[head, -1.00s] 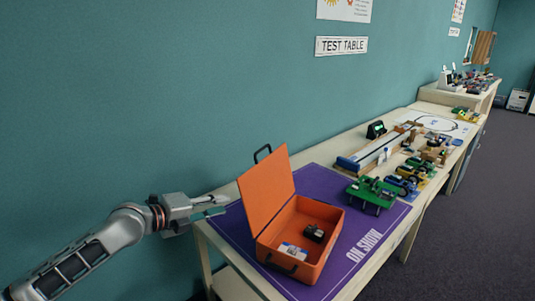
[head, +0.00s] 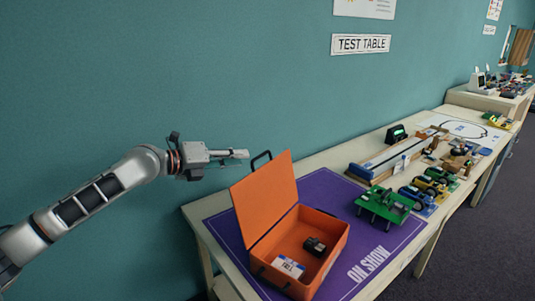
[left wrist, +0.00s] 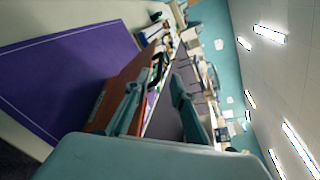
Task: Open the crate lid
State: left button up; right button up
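The orange crate (head: 338,252) stands on the purple mat with its lid (head: 262,198) swung up, leaning back past upright. A black handle (head: 261,157) is on the lid's top edge. Inside the crate lie a dark block (head: 314,246) and a white-labelled item (head: 288,267). My left gripper (head: 246,157) is beside the lid's top edge, left of the handle, empty. In the left wrist view its two fingers (left wrist: 157,88) stand apart, with the orange lid (left wrist: 121,84) beyond them; contact is not visible. My right gripper is out of view.
The purple mat (head: 352,208) lies on the long table by the teal wall. A green wheeled model (head: 385,203), several small vehicles and a wooden ramp (head: 385,163) stand to the right. The air left of the crate is clear.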

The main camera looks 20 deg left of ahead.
pick_arm(q)
jog(key=p+x, duration=0.1)
jog(key=x, duration=0.6)
jog(key=shift+w+d+p, duration=0.1)
jog(key=shift+w+p, duration=0.1)
jog(key=shift+p, duration=0.1)
grip_shut()
